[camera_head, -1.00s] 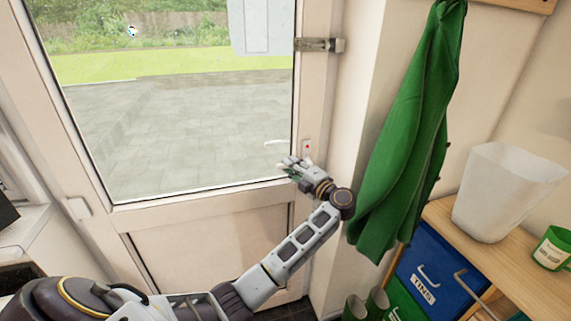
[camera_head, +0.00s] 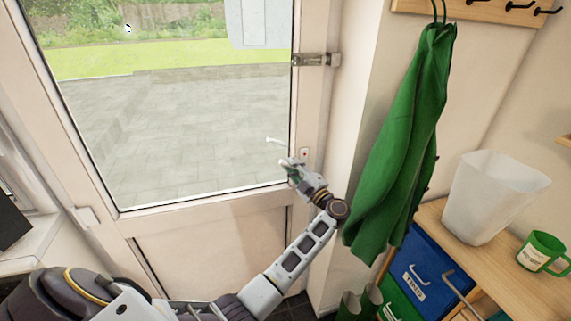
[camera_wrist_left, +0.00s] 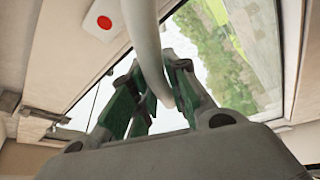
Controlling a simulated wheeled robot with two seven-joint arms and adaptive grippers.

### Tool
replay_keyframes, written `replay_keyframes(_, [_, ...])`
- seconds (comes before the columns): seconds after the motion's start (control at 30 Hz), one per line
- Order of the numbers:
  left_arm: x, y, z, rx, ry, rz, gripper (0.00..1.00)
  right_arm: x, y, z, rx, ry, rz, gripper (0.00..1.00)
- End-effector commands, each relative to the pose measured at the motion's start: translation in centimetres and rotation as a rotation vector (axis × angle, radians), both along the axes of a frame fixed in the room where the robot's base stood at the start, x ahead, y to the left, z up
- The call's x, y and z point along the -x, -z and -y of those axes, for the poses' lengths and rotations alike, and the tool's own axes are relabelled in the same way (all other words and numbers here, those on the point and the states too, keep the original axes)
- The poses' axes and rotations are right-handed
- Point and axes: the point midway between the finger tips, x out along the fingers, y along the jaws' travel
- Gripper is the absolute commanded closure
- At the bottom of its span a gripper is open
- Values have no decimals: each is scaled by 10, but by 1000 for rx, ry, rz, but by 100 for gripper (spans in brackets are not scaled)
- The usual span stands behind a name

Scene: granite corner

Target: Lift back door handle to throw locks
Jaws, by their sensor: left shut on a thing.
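The back door (camera_head: 215,240) is white with a large glass pane. Its pale lever handle (camera_head: 274,139) shows near the right side of the pane, its free end tilted up to the left. My left gripper (camera_head: 287,166) is at the handle, and its arm comes in from the lower left. In the left wrist view, the curved handle (camera_wrist_left: 143,38) runs down between the green-padded fingers of my left gripper (camera_wrist_left: 155,100), which is shut on it. The fingers partly hide the contact. My right gripper is not in view.
A metal latch (camera_head: 315,60) sits on the door's right edge above the handle. A plate with a red dot (camera_head: 304,154) is beside the handle. A green coat (camera_head: 400,140) hangs right of my forearm. A white bin (camera_head: 490,195) and a green mug (camera_head: 541,250) stand on wooden furniture.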

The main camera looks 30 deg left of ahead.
Motion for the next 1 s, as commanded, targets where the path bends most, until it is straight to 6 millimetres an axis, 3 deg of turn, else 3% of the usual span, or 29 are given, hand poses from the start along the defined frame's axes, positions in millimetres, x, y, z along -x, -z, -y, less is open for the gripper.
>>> replay_keyframes(0.03, [-2,-12,1,-15,4,3,100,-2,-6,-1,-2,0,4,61])
replay_keyframes(0.8, [-4,-13,4,-64,5,-56,100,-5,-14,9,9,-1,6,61])
replay_keyframes(0.83, [-4,-13,4,-64,5,-56,81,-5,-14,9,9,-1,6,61])
replay_keyframes(1.0, [-4,-11,4,-63,3,-59,61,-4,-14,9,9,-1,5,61])
